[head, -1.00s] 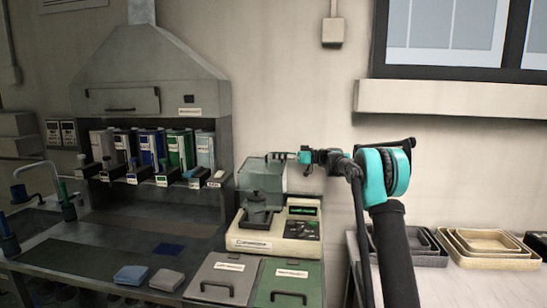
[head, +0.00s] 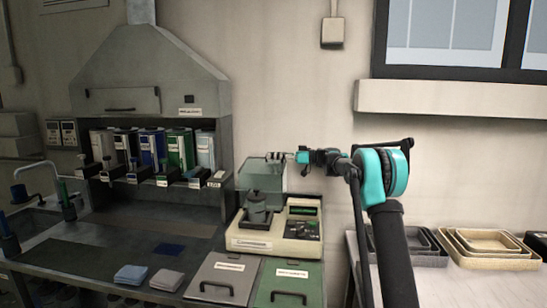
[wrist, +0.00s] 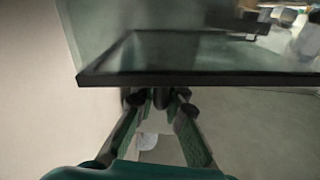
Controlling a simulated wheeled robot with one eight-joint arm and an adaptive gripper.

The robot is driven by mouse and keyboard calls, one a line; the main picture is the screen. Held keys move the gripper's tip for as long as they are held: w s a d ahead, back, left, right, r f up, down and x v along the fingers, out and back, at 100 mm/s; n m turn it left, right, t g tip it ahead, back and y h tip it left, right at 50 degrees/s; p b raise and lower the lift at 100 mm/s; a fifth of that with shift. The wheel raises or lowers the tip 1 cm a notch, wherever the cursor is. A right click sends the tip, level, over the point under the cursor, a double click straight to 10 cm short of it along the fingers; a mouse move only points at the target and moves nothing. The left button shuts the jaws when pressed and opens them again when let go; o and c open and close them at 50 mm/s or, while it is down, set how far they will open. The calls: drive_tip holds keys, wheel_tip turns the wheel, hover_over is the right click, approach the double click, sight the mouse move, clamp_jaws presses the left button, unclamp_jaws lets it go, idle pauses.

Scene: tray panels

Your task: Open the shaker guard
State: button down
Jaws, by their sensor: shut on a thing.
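The shaker (head: 275,246) is a cream bench unit with a dark control panel, standing on the counter. Its guard (head: 262,178) is a clear greenish cover that stands raised behind a dark vessel (head: 257,204) on the platform. My gripper (head: 277,157) is at the guard's top edge. In the wrist view the guard (wrist: 200,60) fills the upper part as a clear pane with a dark rim. My gripper's fingers (wrist: 155,98) come together at that rim and are shut on it. The exact contact is partly hidden under the rim.
A grey lidded panel (head: 222,272) and a green one (head: 290,282) with handles lie in front of the shaker. A fume hood with several coloured containers (head: 150,145) stands to the left. Stacked trays (head: 487,243) are on the right. The wall is close behind.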

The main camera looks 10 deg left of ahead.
sight(272, 166)
drive_tip(key=shift+s+r+n, duration=0.25)
drive_tip(key=shift+s+n, duration=0.1)
drive_tip(key=shift+s, duration=0.4)
drive_tip(key=shift+s+r+n, duration=0.2)
drive_tip(key=shift+s+n, duration=0.2)
drive_tip(key=shift+s, duration=0.3)
drive_tip(key=shift+s+r+n, duration=0.25)
drive_tip(key=shift+s+n, duration=0.1)
drive_tip(key=shift+s, duration=0.4)
drive_tip(key=c, duration=1.6)
unclamp_jaws()
drive_tip(key=d, duration=1.2)
drive_tip(key=shift+s, duration=0.15)
